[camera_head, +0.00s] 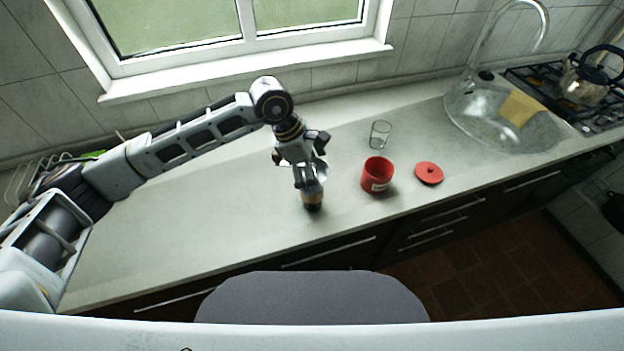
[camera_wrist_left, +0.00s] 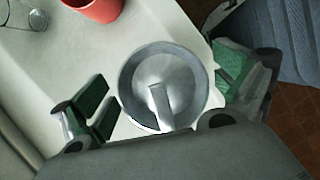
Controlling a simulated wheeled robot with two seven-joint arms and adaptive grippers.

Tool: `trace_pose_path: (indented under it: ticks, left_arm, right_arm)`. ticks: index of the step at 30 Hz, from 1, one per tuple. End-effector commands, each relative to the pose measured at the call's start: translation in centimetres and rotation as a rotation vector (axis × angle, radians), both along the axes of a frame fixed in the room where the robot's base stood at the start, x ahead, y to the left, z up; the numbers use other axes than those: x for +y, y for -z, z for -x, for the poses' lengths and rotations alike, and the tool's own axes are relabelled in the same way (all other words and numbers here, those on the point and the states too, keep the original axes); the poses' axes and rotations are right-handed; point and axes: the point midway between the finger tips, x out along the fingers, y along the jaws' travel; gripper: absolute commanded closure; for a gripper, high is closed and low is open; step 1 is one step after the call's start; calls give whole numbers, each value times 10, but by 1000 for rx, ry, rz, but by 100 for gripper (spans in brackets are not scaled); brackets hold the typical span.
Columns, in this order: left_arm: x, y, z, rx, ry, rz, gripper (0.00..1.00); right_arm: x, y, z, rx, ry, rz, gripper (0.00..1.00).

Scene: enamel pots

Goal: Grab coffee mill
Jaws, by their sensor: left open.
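The coffee mill (camera_head: 312,200) stands upright on the counter near its front edge, with a dark and wood-toned lower body showing below my left gripper (camera_head: 306,165). In the left wrist view its round silver top (camera_wrist_left: 140,88) and grey crank arm face the camera. My left gripper, also in the left wrist view (camera_wrist_left: 168,95), is open above the mill, with green-padded fingers on either side of its top. I see a gap at the left finger; contact at the right finger is unclear. The gripper hides the mill's upper part in the head view. My right gripper is not in view.
A red enamel pot (camera_head: 377,176) stands just right of the mill, with its red lid (camera_head: 429,173) lying beside it. A clear glass (camera_head: 380,134) stands behind the pot. A sink (camera_head: 490,125) and a kettle (camera_head: 585,84) are farther right. The counter left of the mill is clear.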

Motion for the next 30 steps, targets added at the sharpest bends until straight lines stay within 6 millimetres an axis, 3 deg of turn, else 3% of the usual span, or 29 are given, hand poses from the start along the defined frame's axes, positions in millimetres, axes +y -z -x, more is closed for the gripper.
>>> trace_pose_path:
  ticks: [7,21,30]
  left_arm:
    - [-8,16,0,0,0,1,2]
    - [-8,17,0,-1,0,1,2]
    - [-8,17,0,-2,-1,1,41]
  right_arm:
    - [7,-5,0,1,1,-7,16]
    - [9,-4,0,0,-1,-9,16]
    - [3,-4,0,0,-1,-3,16]
